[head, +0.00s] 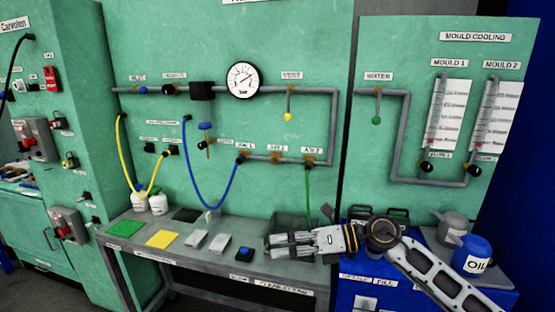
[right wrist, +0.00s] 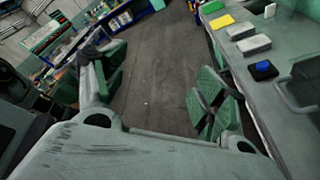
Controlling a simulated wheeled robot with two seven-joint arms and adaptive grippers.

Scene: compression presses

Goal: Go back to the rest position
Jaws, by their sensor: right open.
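My right gripper (head: 272,246) reaches in from the right in the head view, over the right part of the grey bench (head: 228,263). Its fingers point left and hold nothing. In the right wrist view, its two fingers stand wide apart (right wrist: 160,88), with bare floor between and beyond them. The bench (right wrist: 235,75) runs along the right of that view, beside the right finger. My left gripper is in neither view.
The bench holds a green mat (head: 125,228), a yellow mat (head: 162,239), grey blocks (head: 196,239) and a blue button (head: 244,251). A blue oil can (head: 472,256) stands at the right. Blue (head: 212,207) and green (head: 308,195) hoses hang from the panel.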

